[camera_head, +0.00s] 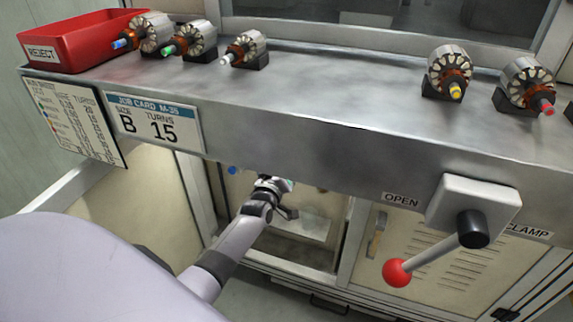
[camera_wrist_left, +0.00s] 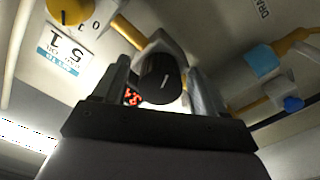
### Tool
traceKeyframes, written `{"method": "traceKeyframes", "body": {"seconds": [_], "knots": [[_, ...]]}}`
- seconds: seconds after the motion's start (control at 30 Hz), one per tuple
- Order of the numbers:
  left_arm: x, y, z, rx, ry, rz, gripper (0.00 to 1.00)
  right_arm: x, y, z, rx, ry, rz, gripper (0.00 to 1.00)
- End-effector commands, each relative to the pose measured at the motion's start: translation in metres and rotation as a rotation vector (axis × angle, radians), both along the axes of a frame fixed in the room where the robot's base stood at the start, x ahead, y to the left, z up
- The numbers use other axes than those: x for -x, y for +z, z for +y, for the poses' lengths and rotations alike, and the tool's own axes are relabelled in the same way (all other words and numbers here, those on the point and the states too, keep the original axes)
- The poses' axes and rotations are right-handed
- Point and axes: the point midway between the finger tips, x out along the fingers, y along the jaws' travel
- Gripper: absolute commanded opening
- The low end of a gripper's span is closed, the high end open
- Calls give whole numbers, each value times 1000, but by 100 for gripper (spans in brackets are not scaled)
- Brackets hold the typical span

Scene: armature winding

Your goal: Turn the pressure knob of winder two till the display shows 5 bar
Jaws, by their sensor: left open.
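The black pressure knob (camera_wrist_left: 161,82), with a white pointer line on its face, is at the middle of the left wrist view. My left gripper (camera_wrist_left: 160,76) is open, with one finger on each side of the knob. I cannot tell whether the fingers touch it. A display with red digits (camera_wrist_left: 131,98) shows just below and left of the knob. It is partly hidden, and I cannot read its value. In the head view my left gripper (camera_head: 277,190) reaches into the open bay under the bench. My right gripper is not in view.
A yellow rotary switch (camera_wrist_left: 68,10), a card with large digits (camera_wrist_left: 64,50) and a blue valve (camera_wrist_left: 293,103) surround the knob. Above the bay, the bench (camera_head: 300,115) carries several armatures and a red reject bin (camera_head: 75,45). A clamp lever (camera_head: 435,258) hangs to the right.

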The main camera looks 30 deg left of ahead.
Motion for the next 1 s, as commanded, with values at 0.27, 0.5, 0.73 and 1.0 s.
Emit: {"method": "traceKeyframes", "body": {"seconds": [0.27, 0.5, 0.73, 1.0], "knots": [[25, 2, -6, 1, 0, 1, 72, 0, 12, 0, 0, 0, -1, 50], [56, 1, -14, 1, 0, 2, 72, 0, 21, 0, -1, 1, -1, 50], [69, 0, -17, 1, -1, 1, 72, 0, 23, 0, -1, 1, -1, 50], [69, 0, -17, 0, -1, 1, 72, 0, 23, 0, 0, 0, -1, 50]]}}
